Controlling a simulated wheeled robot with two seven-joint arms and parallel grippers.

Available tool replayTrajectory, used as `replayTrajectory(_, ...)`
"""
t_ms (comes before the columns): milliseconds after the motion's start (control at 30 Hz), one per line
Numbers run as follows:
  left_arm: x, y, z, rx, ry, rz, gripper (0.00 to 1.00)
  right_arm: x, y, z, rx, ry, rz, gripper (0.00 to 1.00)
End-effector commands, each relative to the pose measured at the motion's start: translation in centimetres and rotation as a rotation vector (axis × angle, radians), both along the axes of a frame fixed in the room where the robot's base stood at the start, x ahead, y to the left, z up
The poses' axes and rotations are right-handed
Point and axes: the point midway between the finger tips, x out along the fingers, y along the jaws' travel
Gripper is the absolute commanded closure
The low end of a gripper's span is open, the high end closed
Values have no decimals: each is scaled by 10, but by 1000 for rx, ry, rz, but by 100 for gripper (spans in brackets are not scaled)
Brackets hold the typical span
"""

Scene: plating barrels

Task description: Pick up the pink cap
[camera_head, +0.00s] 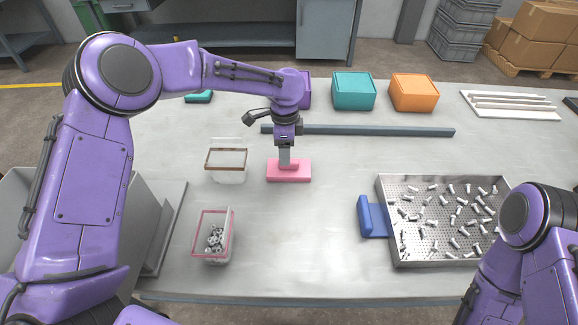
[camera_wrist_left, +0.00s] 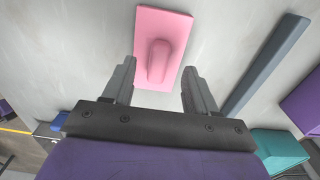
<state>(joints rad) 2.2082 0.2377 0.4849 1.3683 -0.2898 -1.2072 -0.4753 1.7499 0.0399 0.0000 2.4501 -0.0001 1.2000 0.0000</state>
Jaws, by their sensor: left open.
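The pink cap (camera_head: 289,172) is a flat rectangular lid lying on the grey table, left of the middle. In the left wrist view the pink cap (camera_wrist_left: 165,28) shows a raised rounded handle along its middle. My left gripper (camera_head: 287,160) points down over the cap. In the left wrist view its fingers (camera_wrist_left: 158,72) are open, one on each side of the handle's near end, with nothing between them gripped. I cannot tell exactly how high the fingertips are above the cap. My right arm shows at the lower right, but its gripper is out of view.
A clear bin with a brown rim (camera_head: 226,165) stands just left of the cap. A pink-rimmed bin (camera_head: 213,235) with metal parts is nearer. A grey bar (camera_head: 370,131) lies behind. A perforated tray (camera_head: 440,262) of small cylinders and a blue-handled piece (camera_head: 371,217) are right.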

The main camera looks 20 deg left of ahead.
Motion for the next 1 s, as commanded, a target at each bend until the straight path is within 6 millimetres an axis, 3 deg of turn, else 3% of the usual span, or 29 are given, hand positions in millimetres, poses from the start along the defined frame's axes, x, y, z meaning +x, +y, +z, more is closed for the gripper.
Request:
replayTrajectory(200, 1, -10, -36, 0, 3, -1, 43, 0, 0, 11, 0, 0, 0, 0)
replayTrajectory(467, 2, -10, -43, -1, 0, -2, 43, 0, 0, 10, 0, 0, 0, 0)
replayTrajectory(500, 2, -10, -43, -1, 0, -2, 49, 0, 0, 10, 0, 0, 0, 0)
replayTrajectory(667, 1, -10, -43, 0, 1, -2, 100, 0, 0, 10, 0, 0, 0, 0)
replayTrajectory(1000, 1, -10, -43, 1, 3, -3, 100, 0, 0, 9, 0, 0, 0, 0)
